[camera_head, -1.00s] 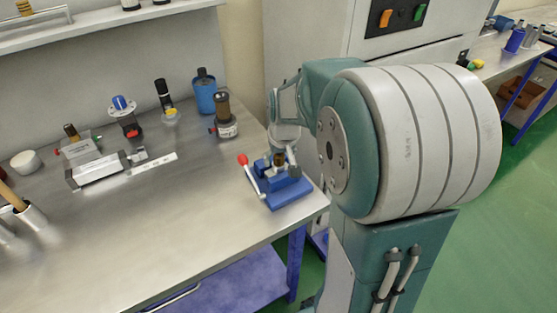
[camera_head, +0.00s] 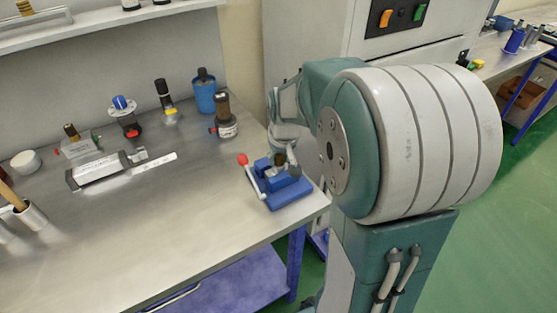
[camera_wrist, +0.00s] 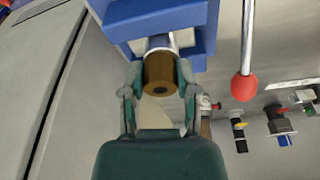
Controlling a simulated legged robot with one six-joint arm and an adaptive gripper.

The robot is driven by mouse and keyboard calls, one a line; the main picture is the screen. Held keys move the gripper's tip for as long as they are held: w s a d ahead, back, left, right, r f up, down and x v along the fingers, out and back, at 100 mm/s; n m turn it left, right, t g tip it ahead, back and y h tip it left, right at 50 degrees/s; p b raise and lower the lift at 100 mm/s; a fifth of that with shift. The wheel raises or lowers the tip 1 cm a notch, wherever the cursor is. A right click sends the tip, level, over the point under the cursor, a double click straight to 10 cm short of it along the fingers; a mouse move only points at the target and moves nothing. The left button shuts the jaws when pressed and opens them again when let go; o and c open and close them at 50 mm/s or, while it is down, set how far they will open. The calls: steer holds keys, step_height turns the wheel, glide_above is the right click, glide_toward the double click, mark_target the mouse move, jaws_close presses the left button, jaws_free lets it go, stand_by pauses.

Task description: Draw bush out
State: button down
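The brown bronze-coloured bush (camera_wrist: 159,68) sits at the end of a pale metal shank in the blue clamp fixture, its round end with a dark hole facing the wrist camera. My gripper (camera_wrist: 161,80) has one finger on each side of the bush, and no clear gap shows between fingers and bush. The blue fixture (camera_head: 292,194) stands at the bench's right corner; it also shows in the wrist view (camera_wrist: 199,42). Its lever ends in a red ball knob (camera_head: 243,159), beside the fixture. In the head view my gripper and wrist partly cover the bush.
Left of the fixture, a dark-topped bottle (camera_head: 225,117), a blue canister (camera_head: 205,95) and other fittings stand at the back of the steel bench (camera_head: 160,230). A grey block (camera_head: 97,170) lies farther left.

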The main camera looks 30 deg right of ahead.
mark_target(280, 156)
steer(key=shift+r, duration=0.1)
stand_by(0.3)
steer(key=shift+r, duration=0.35)
steer(key=shift+r, duration=1.15)
steer(key=shift+r, duration=2.45)
